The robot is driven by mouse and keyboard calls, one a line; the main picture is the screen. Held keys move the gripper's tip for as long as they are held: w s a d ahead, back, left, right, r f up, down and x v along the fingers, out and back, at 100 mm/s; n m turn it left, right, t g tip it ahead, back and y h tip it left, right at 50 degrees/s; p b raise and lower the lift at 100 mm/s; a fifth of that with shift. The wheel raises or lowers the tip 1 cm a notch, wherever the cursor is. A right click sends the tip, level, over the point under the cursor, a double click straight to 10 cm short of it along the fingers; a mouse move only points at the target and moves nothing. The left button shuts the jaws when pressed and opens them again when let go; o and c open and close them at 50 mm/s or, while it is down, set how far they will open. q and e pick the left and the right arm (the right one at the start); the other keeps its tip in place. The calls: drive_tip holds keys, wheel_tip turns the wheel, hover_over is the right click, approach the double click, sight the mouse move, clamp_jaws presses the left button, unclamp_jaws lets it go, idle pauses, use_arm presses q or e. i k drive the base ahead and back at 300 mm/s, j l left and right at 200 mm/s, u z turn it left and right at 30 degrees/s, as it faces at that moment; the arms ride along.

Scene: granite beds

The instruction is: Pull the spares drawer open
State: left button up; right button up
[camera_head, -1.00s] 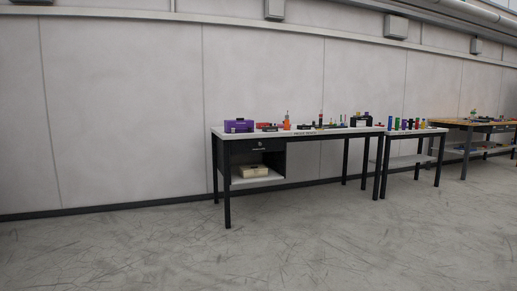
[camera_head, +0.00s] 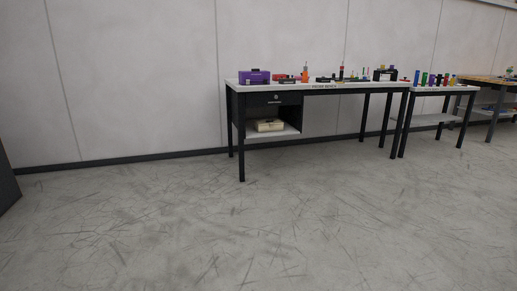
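A black drawer (camera_head: 274,99) sits under the left end of the long bench (camera_head: 350,86), whose front edge carries a small label. The drawer front looks closed, with a round lock and a small handle (camera_head: 274,102) on it. I cannot read any marking on the drawer that names it as the spares drawer. The bench stands against the wall, some distance ahead across the floor. Neither of my grippers is in view.
An open shelf below the drawer holds a cream box (camera_head: 268,125). A purple box (camera_head: 254,77) and several tools stand on the bench. A smaller table (camera_head: 440,90) and a wooden-topped bench (camera_head: 492,81) stand to the right. The floor (camera_head: 250,220) ahead is clear.

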sight(268, 95)
drive_tip(key=i, duration=2.3)
